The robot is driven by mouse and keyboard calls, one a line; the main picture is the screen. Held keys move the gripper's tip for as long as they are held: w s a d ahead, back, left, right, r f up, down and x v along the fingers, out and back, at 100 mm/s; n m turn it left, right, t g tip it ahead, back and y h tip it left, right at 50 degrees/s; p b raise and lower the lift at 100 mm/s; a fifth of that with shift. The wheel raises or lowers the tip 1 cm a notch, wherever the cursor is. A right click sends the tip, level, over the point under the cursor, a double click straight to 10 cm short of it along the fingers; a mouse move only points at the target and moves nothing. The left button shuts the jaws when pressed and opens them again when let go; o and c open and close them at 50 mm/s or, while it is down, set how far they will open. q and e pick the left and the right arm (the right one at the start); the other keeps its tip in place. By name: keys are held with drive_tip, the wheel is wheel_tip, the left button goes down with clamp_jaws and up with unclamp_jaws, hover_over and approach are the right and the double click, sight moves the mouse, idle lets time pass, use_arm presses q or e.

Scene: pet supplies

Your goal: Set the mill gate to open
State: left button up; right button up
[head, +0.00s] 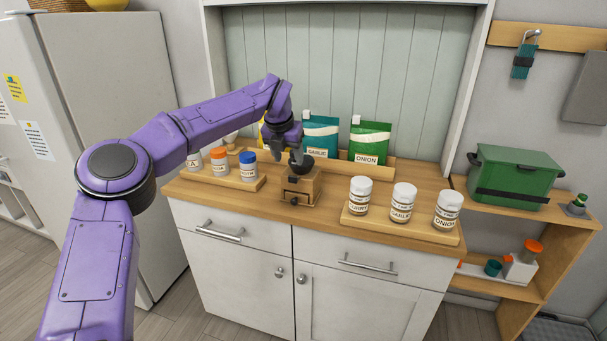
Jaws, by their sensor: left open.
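The mill (301,188) is a small wooden box with a dark bowl on top and a small dark fitting on its front. It stands near the front middle of the wooden counter. My left gripper (287,153) is open and points down, just above and slightly behind the mill's bowl in the head view. I cannot tell whether it touches the mill. The gate is too small to tell whether it is open or closed. My right gripper is not in view.
A tray with lidded jars (219,162) stands left of the mill, and a tray (379,225) with three white-lidded jars stands right. Seed pouches (369,140) stand behind. A green box (513,177) sits on the right shelf. The counter's front edge is close to the mill.

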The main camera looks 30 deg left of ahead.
sight(292, 177)
use_arm(q)
drive_tip(key=p+x, duration=0.1)
drive_tip(key=x, duration=0.7)
drive_tip(key=shift+w+p, duration=0.15)
drive_tip(key=shift+p, duration=0.2)
drive_tip(key=shift+f, duration=0.2)
drive_tip(key=shift+a, duration=0.15)
